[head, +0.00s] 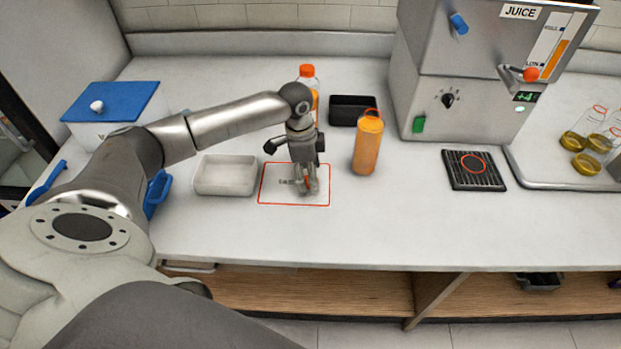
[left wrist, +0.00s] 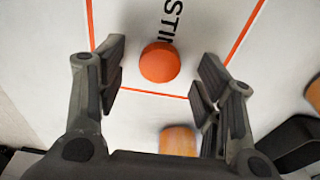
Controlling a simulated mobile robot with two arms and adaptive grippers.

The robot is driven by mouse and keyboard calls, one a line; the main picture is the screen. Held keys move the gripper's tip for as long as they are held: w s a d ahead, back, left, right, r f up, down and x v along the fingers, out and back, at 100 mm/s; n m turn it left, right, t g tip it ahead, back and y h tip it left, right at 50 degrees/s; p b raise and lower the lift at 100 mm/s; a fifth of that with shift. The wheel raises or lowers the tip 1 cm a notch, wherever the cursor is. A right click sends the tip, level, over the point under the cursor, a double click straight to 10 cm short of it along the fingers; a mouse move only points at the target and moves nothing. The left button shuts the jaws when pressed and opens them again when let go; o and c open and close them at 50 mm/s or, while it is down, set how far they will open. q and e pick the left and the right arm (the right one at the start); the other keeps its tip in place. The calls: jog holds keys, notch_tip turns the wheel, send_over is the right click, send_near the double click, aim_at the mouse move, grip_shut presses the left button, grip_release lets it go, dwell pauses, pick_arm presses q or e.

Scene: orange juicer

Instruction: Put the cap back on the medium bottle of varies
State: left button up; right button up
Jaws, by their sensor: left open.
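A round orange cap (left wrist: 160,62) lies on the white red-outlined mat (head: 270,195) in the left wrist view. Another bottle, with an orange cap (head: 307,71), stands behind my gripper, partly hidden. My right gripper is not in view.
A white tray (head: 226,188) is left of the mat, a black tray (head: 352,103) behind. The juice machine (head: 460,90) and a drip grate (head: 474,183) are on the right, with glasses (head: 585,165) beyond. A blue-lidded box (head: 115,100) is at left. The front counter is clear.

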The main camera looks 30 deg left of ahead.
pick_arm(q)
jog(key=shift+d+f, duration=0.1)
jog(key=shift+f, duration=0.45)
jog(key=c, duration=0.8)
jog(key=shift+o, duration=0.2)
jog(key=shift+r, duration=0.55)
jog(key=s+d+r+b, duration=0.1)
jog(key=s+d+r, duration=0.7)
jog(key=s+r, duration=0.3)
jog(key=shift+d+r, duration=0.2)
jog(key=shift+r, duration=0.25)
